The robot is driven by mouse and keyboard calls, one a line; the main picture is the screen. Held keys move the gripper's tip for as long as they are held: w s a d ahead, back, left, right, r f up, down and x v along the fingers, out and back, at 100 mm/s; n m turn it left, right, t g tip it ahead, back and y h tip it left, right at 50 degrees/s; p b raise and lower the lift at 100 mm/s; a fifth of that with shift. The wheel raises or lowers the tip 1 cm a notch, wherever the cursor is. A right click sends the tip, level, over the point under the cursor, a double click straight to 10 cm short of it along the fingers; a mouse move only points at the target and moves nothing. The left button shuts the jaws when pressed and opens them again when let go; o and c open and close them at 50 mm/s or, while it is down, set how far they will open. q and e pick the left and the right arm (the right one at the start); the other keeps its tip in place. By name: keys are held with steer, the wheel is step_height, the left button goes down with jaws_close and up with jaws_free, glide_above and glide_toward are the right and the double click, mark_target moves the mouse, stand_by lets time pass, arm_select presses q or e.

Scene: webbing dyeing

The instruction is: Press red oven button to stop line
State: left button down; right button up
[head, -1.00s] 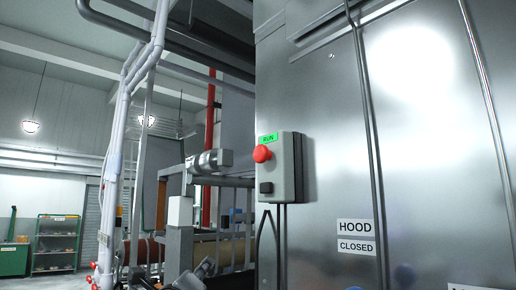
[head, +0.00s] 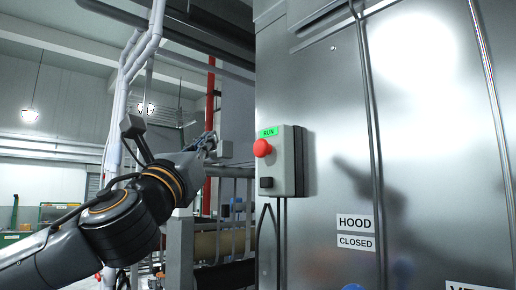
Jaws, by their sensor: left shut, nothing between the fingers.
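The red button (head: 262,148) is a round mushroom knob on a grey control box (head: 293,165) fixed to the metal oven wall. A green RUN label (head: 268,132) sits above it, and a black button (head: 266,183) sits below it. My left gripper (head: 213,143) has come in from the left at about the button's height. It is shut and empty, and its tip appears a short way left of the button, with a visible gap in the picture. The depth between them is hard to judge. My right gripper is not in view.
The shiny oven wall (head: 430,150) fills the right side, with a HOOD CLOSED sign (head: 356,232). White pipes (head: 125,95) and a red pipe (head: 210,100) stand behind my left arm. Cables hang below the control box.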

arm_select(q)
steer(key=p, duration=0.2)
glide_toward(255, 143)
steer(key=shift+a+r+x, duration=0.15)
steer(key=shift+x, duration=0.75)
steer(key=shift+a+r+x, duration=0.1)
steer(key=shift+a+x, duration=0.05)
steer(key=shift+x, duration=0.75)
steer(key=shift+a+r+x, duration=0.15)
steer(key=shift+x, duration=0.75)
steer(key=shift+s, duration=0.15)
steer(key=shift+w+d+p, duration=0.25)
steer(key=shift+d+p, duration=0.05)
steer(key=shift+w+d, duration=0.3)
steer(key=shift+d, duration=0.15)
steer(key=shift+a, duration=0.1)
steer(key=shift+s+a, duration=0.6)
steer(key=shift+a, duration=0.1)
